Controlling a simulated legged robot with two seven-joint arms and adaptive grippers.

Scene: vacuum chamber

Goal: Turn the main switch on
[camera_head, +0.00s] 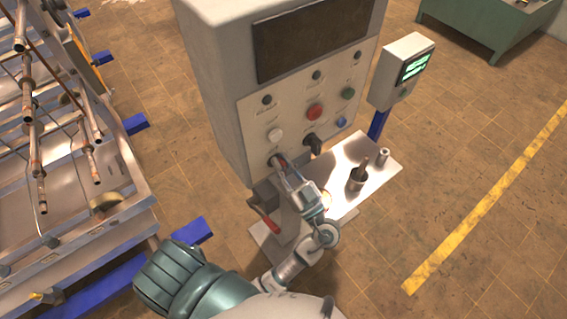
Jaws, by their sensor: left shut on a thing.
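The grey control cabinet (225,105) stands in the middle of the view with a sloping light panel of buttons and knobs. My left gripper (279,163) reaches up to the panel's lower left corner. Its fingers are shut on a small switch there, which looks like the main switch. The fingers hide most of the switch, so its position cannot be read. A black rotary knob (313,143) sits just right of my fingers, apart from them. My right gripper is not in view.
A white button (275,135), red button (315,111), green button (348,93) and blue button (341,122) are close by on the panel.

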